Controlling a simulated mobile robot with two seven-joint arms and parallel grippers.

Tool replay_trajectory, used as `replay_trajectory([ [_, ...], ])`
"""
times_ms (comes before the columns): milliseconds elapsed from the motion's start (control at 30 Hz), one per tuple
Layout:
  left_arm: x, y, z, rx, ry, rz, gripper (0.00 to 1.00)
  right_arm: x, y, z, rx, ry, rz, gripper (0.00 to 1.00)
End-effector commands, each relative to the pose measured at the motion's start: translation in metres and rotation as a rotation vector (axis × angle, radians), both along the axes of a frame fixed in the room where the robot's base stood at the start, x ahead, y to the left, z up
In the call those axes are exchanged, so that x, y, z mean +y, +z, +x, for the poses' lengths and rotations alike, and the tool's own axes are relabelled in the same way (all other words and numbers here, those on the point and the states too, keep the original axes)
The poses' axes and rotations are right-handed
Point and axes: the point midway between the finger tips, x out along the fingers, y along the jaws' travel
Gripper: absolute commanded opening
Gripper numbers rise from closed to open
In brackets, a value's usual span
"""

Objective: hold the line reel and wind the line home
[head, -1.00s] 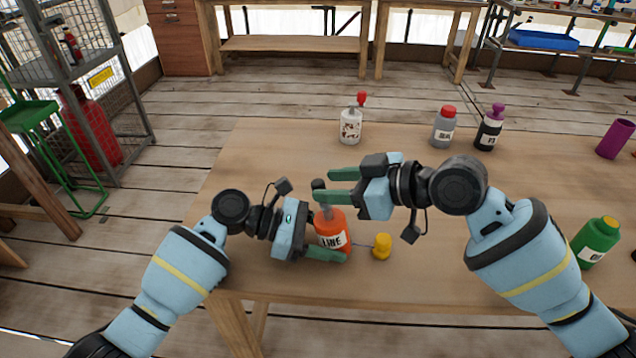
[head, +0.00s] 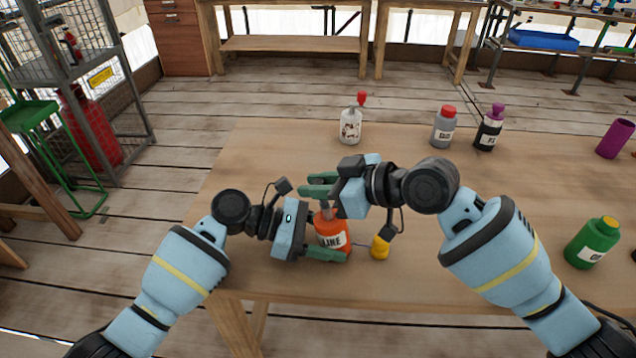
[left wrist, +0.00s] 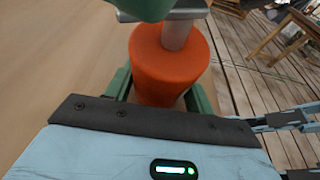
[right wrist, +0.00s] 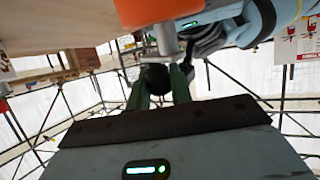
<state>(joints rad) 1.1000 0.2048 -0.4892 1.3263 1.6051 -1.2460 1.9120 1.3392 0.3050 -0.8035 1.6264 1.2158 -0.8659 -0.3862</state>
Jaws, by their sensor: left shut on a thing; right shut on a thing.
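The orange line reel (head: 331,232) stands upright on the table, its white LINE label facing front. My left gripper (head: 328,238) is shut around the reel's body from the left side; the left wrist view shows the orange body (left wrist: 168,72) between its green fingers. A grey metal crank sits on top of the reel. My right gripper (head: 320,186) is shut above the reel on the crank's dark knob (right wrist: 155,78), which shows between its fingers in the right wrist view. A yellow piece (head: 380,247) lies just right of the reel, at the line's end.
A white bottle with a red top (head: 350,127), a grey bottle (head: 444,127) and a purple-topped bottle (head: 489,132) stand at the back. The table (head: 270,165) is bare at back left.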

Motion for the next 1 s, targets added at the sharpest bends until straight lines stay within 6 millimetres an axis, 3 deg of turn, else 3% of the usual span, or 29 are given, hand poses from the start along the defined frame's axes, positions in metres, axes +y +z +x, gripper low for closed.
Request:
replay_trajectory([
  [367, -0.0005, 0.0006, -0.0007, -0.004, -0.004, -0.001, 0.41, -0.0026, -0.0011, 0.0016, -0.012, -0.064, -0.011, 0.0],
  [1000, -0.0005, 0.0013, -0.0003, -0.004, -0.003, -0.002, 0.41, -0.0087, 0.0005, 0.002, -0.086, -0.408, -0.036, 0.0],
])
